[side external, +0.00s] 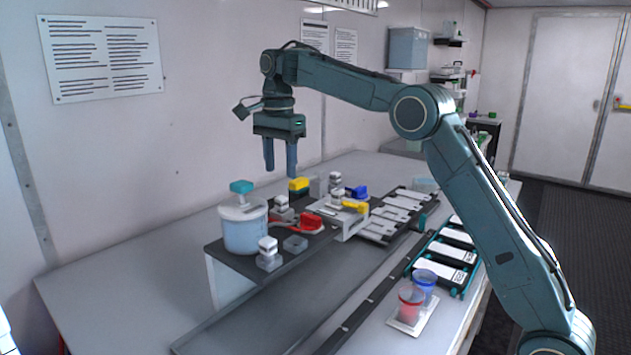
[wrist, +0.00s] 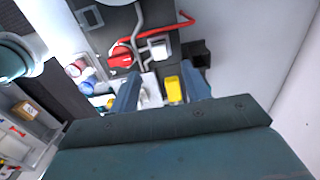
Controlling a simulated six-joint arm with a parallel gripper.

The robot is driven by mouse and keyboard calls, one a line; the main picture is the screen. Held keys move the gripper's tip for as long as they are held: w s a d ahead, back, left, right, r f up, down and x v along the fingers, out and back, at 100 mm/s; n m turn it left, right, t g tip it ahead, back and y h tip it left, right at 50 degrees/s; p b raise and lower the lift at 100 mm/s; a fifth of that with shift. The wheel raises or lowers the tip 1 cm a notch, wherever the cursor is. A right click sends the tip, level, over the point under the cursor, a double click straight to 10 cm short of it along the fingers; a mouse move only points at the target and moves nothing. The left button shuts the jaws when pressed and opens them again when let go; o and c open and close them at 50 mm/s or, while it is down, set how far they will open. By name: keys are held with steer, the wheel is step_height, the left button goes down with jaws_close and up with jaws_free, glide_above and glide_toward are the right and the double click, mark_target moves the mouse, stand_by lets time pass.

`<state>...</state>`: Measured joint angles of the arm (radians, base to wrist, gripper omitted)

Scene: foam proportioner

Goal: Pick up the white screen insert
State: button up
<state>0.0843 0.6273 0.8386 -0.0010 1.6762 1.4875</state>
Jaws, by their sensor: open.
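Several small grey pieces with white block tops stand on the dark bench; I cannot tell which is the white screen insert. In the side external view one is at the front (side external: 267,249), one stands beside the red-handled part (side external: 282,203), and one is farther back (side external: 335,181). My gripper (side external: 280,172) is open and empty, pointing down above the bench, apart from all pieces. Its fingers also show in the wrist view (wrist: 160,77).
A pale tank with a teal cap (side external: 245,228) stands at the bench's left. A red handle (side external: 306,222), a yellow-handled white block (side external: 345,214) and a yellow-topped block (side external: 299,185) crowd the area. Red (side external: 410,300) and blue (side external: 425,284) cups stand front right. The left table is clear.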

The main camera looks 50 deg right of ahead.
mark_target(281, 197)
steer(key=shift+f, duration=1.45)
steer(key=shift+f, duration=2.6)
jaws_close()
